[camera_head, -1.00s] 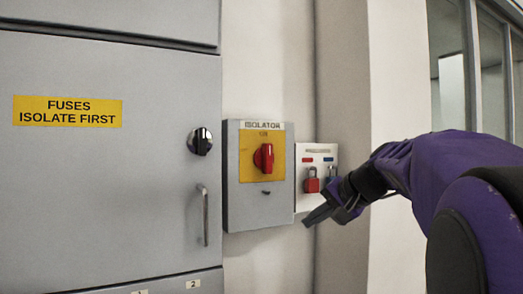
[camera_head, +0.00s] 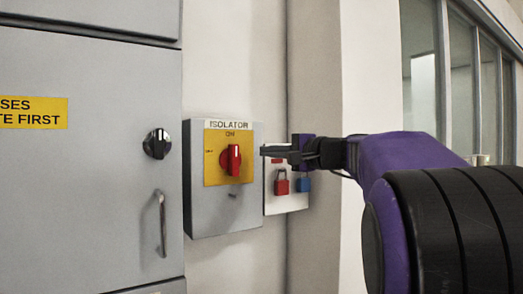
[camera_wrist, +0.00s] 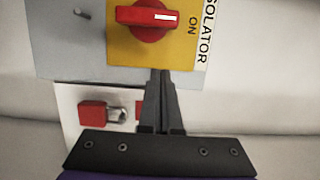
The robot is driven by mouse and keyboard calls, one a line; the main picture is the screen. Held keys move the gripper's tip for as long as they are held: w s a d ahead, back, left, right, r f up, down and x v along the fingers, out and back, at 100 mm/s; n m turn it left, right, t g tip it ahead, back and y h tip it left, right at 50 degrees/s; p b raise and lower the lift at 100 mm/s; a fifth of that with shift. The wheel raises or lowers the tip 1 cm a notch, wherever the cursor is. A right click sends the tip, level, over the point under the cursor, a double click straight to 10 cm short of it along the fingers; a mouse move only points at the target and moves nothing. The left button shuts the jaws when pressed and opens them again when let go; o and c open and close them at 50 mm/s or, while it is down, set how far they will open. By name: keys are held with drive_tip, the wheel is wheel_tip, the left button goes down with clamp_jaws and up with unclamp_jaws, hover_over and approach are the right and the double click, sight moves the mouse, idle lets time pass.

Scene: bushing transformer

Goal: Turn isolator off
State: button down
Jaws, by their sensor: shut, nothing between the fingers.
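The isolator (camera_head: 195,205) is a grey box on the wall with a yellow plate and a red rotary handle (camera_head: 231,160). The handle stands upright in the head view, its white mark at the ON label. In the wrist view the handle (camera_wrist: 147,18) shows at the top, lying across the picture because that view is turned. My gripper (camera_head: 264,151) is shut and empty, just right of the handle, and its fingertips look apart from it. In the wrist view the shut fingers (camera_wrist: 161,75) point toward the yellow plate below the handle.
A white board (camera_head: 271,206) beside the isolator holds a red padlock (camera_head: 281,186) and a blue padlock (camera_head: 303,184). A grey cabinet (camera_head: 80,200) on the left has a black knob (camera_head: 157,143) and a door handle (camera_head: 161,222). Windows (camera_head: 480,80) are at the right.

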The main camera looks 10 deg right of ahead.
sight(234, 146)
drive_tip(key=shift+x, duration=1.1)
drive_tip(key=a, duration=0.1)
drive_tip(key=s+a, duration=0.1)
drive_tip(key=shift+s+a, duration=0.15)
drive_tip(key=shift+a, duration=0.1)
drive_tip(key=shift+s+a, duration=0.2)
drive_tip(key=shift+a, duration=0.4)
